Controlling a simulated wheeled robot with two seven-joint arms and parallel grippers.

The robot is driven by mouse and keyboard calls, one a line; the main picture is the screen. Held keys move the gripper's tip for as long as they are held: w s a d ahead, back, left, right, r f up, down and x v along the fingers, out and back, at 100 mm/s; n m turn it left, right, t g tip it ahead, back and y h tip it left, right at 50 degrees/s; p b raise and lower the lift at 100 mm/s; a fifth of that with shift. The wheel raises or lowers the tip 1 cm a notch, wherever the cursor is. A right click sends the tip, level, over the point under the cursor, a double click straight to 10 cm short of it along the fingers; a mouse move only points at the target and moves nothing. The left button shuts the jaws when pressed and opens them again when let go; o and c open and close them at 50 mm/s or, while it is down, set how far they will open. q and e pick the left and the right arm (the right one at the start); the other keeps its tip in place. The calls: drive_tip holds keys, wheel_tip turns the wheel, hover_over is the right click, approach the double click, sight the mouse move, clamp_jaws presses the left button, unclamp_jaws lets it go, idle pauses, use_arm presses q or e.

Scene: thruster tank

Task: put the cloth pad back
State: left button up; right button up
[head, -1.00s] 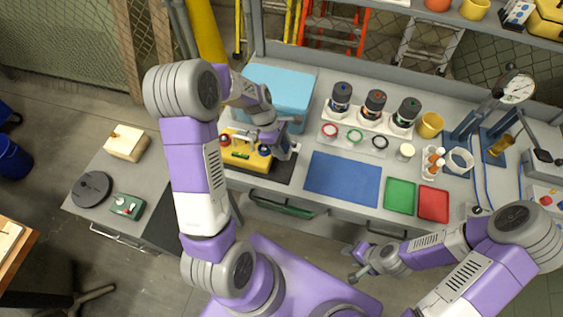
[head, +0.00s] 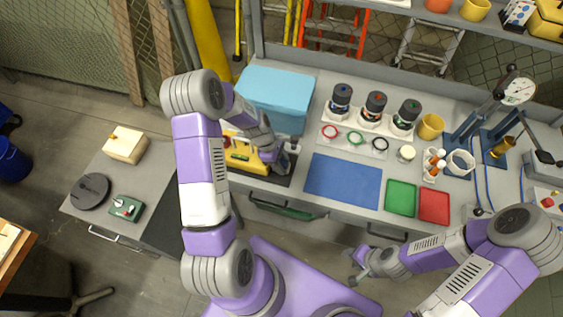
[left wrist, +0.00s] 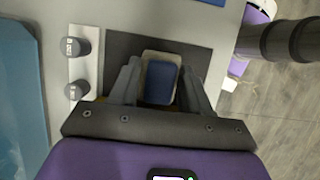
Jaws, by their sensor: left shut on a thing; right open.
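The cloth pad (left wrist: 160,80), a small block with a dark blue face and a beige edge, sits between the fingers of my left gripper (left wrist: 155,85). The fingers are shut on its sides. Behind the pad in the left wrist view is a dark mat (left wrist: 120,44); I cannot tell whether the pad touches it. In the head view my left gripper (head: 281,164) is low over the right part of this dark mat, and the pad cannot be made out. My right gripper (head: 357,267) is open and empty, in front of the bench.
A yellow case (head: 243,155) stands left of my left gripper, and a light blue box (head: 277,92) stands behind it. A blue mat (head: 343,180) lies bare to the right.

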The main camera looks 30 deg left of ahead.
use_arm(q)
drive_tip(key=shift+f, duration=0.15)
drive_tip(key=o, duration=0.9)
drive_tip(key=shift+r, duration=0.4)
drive_tip(key=v, duration=1.1)
drive_tip(key=shift+a+r+p, duration=0.25)
drive_tip(key=shift+p, duration=0.15)
drive_tip(key=shift+s, duration=0.1)
